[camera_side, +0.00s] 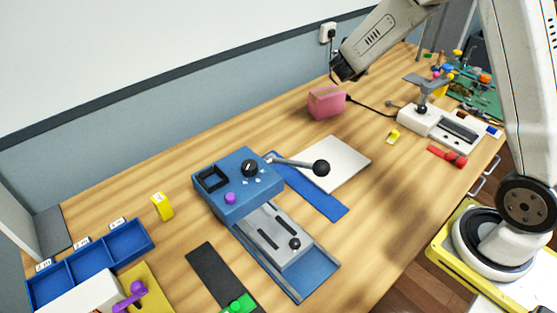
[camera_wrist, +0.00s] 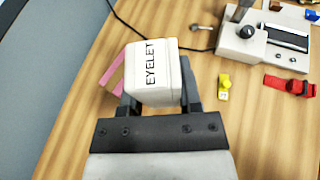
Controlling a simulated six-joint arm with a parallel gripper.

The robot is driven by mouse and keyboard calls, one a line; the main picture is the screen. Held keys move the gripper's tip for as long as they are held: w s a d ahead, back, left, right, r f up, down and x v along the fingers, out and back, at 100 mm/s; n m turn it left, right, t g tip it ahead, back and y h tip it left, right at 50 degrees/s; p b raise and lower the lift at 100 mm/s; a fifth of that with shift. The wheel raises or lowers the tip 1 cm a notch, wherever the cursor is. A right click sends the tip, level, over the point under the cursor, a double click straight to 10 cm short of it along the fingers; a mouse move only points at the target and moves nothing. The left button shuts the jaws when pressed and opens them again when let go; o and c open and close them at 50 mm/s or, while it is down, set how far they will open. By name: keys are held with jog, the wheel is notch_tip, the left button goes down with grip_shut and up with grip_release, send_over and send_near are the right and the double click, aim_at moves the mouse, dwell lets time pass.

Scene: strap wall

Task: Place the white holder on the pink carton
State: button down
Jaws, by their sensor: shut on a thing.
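The white holder (camera_wrist: 150,75), a small box marked EYELET, is between the fingers of my gripper (camera_wrist: 158,92) in the wrist view. My gripper is shut on it. The pink carton (camera_side: 326,103) stands on the table near the wall in the side view. In the wrist view only a strip of the pink carton (camera_wrist: 113,72) shows, left of and partly behind the holder. In the side view my gripper (camera_side: 343,70) is above and slightly right of the carton.
A white and grey press (camera_side: 435,125) stands to the right, with a yellow tag (camera_side: 393,136) and red piece (camera_side: 447,156) near it. A blue machine (camera_side: 238,185) and white sheet (camera_side: 335,163) are nearer.

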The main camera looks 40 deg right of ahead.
jog(key=shift+w, duration=0.15)
jog(key=w+d+f, duration=0.3)
jog(key=w+f, duration=0.1)
jog(key=w, duration=0.4)
send_over(328, 91)
jog(key=s, duration=0.1)
notch_tip(328, 91, down, 4)
jog(key=shift+s+a+f, duration=0.1)
jog(key=shift+f, duration=0.1)
jog(key=shift+w+f, duration=0.4)
jog(key=shift+f, duration=0.1)
jog(key=shift+w+d+f, duration=0.1)
jog(key=shift+d, duration=0.1)
jog(key=shift+w+f, duration=0.15)
jog(key=shift+f, duration=1.55)
jog(key=shift+f, duration=0.15)
